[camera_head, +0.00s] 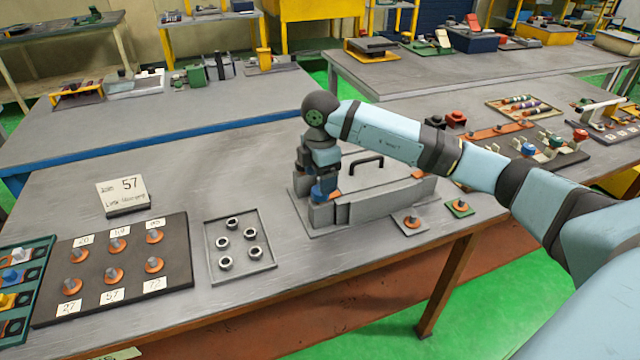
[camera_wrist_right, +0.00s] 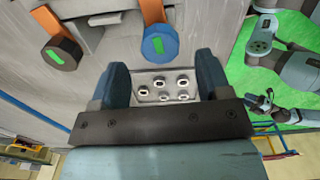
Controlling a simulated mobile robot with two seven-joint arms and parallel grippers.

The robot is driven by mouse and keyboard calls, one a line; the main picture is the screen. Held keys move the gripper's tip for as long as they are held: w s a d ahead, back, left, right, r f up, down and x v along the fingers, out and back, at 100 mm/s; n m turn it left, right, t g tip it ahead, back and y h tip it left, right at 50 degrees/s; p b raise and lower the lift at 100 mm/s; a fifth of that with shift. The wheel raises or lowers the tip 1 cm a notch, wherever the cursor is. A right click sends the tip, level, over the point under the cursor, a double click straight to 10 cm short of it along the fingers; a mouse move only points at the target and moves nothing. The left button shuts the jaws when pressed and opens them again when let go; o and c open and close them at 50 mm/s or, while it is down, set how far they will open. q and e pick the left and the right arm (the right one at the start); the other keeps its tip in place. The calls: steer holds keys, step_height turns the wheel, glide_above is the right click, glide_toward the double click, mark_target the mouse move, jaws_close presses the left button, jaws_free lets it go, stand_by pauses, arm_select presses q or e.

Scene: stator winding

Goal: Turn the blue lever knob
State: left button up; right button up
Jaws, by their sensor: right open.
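The blue lever knob (camera_wrist_right: 160,43), with a green mark on its face and an orange lever, shows in the wrist view just beyond my right gripper (camera_wrist_right: 162,82). A dark knob (camera_wrist_right: 60,53) on another orange lever is left of the blue one. What seems to be my left gripper (camera_wrist_right: 268,104) is small at the wrist view's right.
A tray of metal rings (camera_head: 211,262) and a dark board of pegs (camera_head: 187,250) lie left of the fixture. A sign (camera_head: 122,193) stands behind the board. Bare tabletop lies behind the tray.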

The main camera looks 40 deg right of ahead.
step_height(320, 180, up, 11)
steer(key=shift+f, duration=0.1)
stand_by(0.7)
